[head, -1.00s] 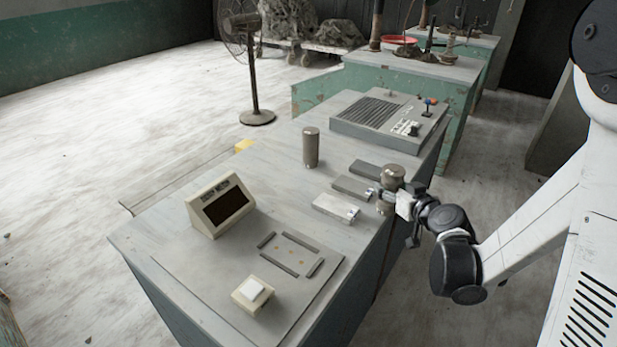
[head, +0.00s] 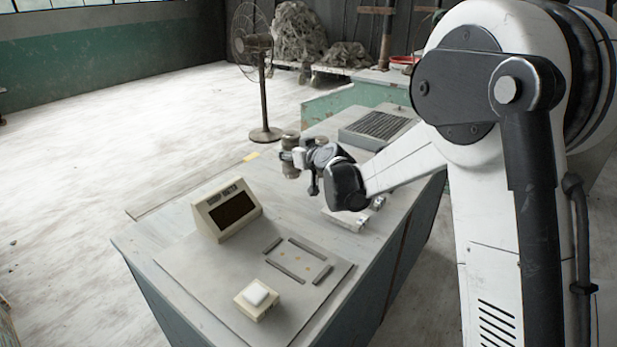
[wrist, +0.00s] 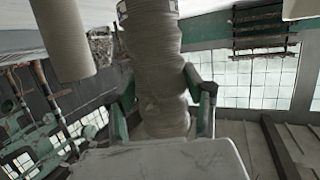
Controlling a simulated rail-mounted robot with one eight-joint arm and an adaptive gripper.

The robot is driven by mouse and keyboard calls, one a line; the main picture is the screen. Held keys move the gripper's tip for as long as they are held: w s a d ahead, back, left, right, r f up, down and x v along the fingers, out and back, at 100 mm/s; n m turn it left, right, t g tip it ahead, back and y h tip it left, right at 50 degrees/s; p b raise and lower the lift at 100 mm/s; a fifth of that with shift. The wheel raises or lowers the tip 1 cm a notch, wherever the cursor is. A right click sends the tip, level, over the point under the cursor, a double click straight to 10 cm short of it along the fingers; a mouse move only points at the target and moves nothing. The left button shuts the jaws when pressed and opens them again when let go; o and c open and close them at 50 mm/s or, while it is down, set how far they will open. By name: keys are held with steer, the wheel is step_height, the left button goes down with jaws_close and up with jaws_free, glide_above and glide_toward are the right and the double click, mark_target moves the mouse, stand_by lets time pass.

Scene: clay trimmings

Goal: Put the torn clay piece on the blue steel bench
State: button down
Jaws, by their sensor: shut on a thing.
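The torn clay piece (wrist: 155,55) is a grey-brown upright column with a rough, rippled surface in the wrist view. My gripper (wrist: 162,95) is shut on it, with a green finger on each side. In the head view the clay piece (head: 290,142) shows at the end of my gripper (head: 291,158), over the far left part of the blue steel bench (head: 165,222). The bench has a pale grey-blue top and blue-grey sides. I cannot tell whether the clay piece touches the bench top.
A smooth cylinder (wrist: 62,40) is close beside the held piece in the wrist view. On the bench are a cream display box (head: 212,222), a white-topped button box (head: 257,297) and a grilled panel (head: 378,125). A fan (head: 262,85) stands on the floor beyond.

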mark_target(296, 172)
steer(key=shift+f+b, duration=0.55)
steer(key=shift+f, duration=2.85)
steer(key=shift+f, duration=0.15)
steer(key=c, duration=0.9)
jaws_free()
